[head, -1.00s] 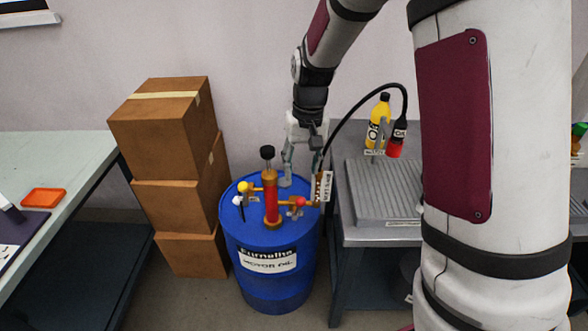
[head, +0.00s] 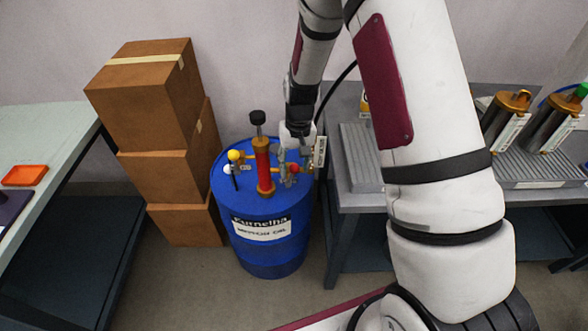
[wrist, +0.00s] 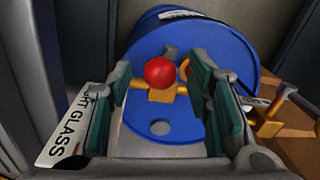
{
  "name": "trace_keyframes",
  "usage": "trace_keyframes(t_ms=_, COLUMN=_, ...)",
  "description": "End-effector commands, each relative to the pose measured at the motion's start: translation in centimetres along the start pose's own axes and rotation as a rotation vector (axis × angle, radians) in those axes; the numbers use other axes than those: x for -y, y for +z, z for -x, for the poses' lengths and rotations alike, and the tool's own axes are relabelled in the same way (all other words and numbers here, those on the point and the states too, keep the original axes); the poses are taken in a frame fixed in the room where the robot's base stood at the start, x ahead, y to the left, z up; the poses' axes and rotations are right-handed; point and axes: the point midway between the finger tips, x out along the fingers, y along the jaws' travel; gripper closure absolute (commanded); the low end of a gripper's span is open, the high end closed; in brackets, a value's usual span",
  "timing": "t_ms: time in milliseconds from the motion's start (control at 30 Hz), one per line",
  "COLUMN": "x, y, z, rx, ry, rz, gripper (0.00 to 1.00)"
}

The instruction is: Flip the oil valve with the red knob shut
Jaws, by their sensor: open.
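The red knob (head: 294,168) is on the right side of the brass and red pump (head: 263,165), on top of the blue oil drum (head: 268,246). In the wrist view the red knob (wrist: 160,71) is a ball above a brass block, with a grey lever-like part behind it. My gripper (wrist: 152,90) is open; its two green-padded fingers stand to the left and right of the knob, and I see no contact. In the head view my gripper (head: 292,160) is just above and around the knob, partly hiding the valve.
A yellow knob (head: 235,155) is on the pump's left side. A sight glass label (wrist: 75,125) hangs close to my left finger in the wrist view. Brown boxes (head: 165,160) stand left of the drum. A grey bench (head: 350,213) stands close on the right.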

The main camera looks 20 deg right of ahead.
Motion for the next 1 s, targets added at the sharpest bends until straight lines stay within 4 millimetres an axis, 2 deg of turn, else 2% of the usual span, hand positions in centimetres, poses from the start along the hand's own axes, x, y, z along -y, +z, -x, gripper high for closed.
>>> trace_keyframes(t_ms=33, x=0.0, y=0.0, z=-0.7, rx=0.002, ry=0.000, rz=0.000, gripper=0.54)
trace_keyframes(t_ms=200, x=0.0, y=0.0, z=-1.9, rx=0.001, ry=0.000, rz=0.000, gripper=0.54)
trace_keyframes(t_ms=533, x=0.0, y=0.0, z=-2.1, rx=-0.001, ry=0.000, rz=0.000, gripper=0.54)
trace_keyframes(t_ms=733, x=0.0, y=0.0, z=-2.1, rx=-0.001, ry=0.000, rz=0.000, gripper=1.00)
trace_keyframes(t_ms=1000, x=0.1, y=0.0, z=-2.2, rx=0.003, ry=0.010, rz=0.001, gripper=1.00)
